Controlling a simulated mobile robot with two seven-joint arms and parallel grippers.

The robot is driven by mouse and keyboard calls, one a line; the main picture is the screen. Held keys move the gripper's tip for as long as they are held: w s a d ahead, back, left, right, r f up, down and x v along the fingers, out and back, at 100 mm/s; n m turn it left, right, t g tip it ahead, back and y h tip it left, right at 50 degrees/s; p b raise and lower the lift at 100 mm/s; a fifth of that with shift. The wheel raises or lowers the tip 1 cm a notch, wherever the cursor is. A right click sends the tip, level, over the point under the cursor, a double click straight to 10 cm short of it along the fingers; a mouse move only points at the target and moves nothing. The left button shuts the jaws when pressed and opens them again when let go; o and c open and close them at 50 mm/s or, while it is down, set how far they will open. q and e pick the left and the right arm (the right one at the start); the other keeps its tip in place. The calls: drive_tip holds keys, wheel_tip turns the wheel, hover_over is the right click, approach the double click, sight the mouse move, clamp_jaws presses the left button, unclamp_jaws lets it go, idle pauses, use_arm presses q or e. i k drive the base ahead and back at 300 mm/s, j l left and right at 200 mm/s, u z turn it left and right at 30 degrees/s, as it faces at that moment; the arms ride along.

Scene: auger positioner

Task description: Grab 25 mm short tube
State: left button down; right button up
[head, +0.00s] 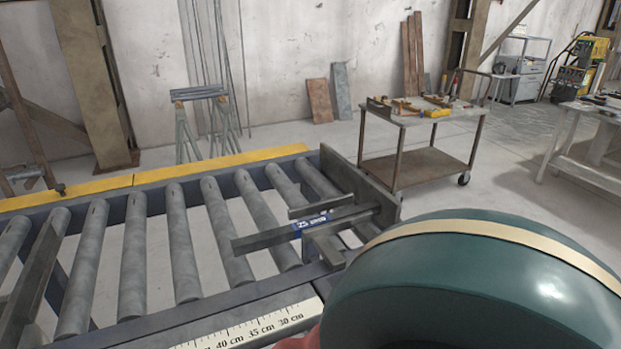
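A blue label (312,222) with white lettering, which seems to read 25 and a word upside down, sits near the right end of the roller conveyor. It lies between a short grey bar (322,206) and a longer grey bar (265,239). I cannot tell which piece carries the label or whether either is the 25 mm short tube. Neither of my grippers is identifiable in the head view. A large teal rounded shape (470,290) with a cream band fills the lower right and hides what is behind it.
The roller conveyor (180,245) has an upright end plate (358,185), a yellow far rail (185,172) and a ruler strip (262,327) in front. A tool cart (423,160) stands behind. A workbench (590,125) is at right. Floor between cart and bench is clear.

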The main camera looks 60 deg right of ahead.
sight(246, 246)
drive_tip(key=z, duration=1.85)
drive_tip(key=l+u, duration=0.5)
drive_tip(key=l, duration=0.7)
